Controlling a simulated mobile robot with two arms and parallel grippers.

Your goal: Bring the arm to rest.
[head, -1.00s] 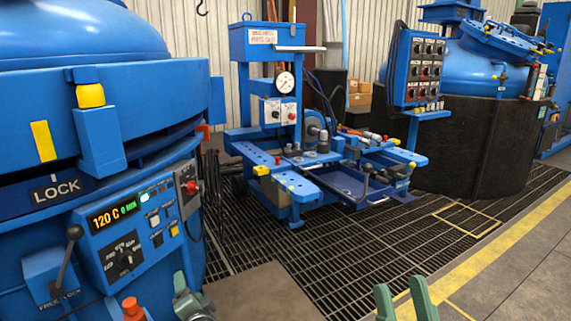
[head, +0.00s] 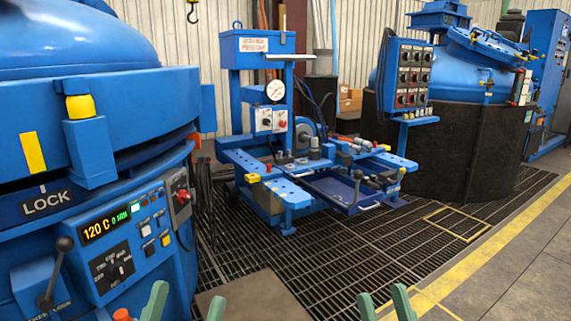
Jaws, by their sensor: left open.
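My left gripper (head: 185,304) shows at the bottom edge, left of centre, in the head view. Its two green fingers point up and stand well apart, with nothing between them. My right gripper (head: 385,304) shows at the bottom edge, right of centre. Its two green fingers are also apart, with a narrower gap and nothing seen between them. Only the finger ends show; the rest of both arms is below the frame.
A blue furnace with a control panel (head: 122,240) and a lever stands at the left. A blue work cart (head: 290,192) with tools stands in the middle. A dark pit vessel (head: 465,150) stands behind right. The grating floor (head: 330,262) in front is clear.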

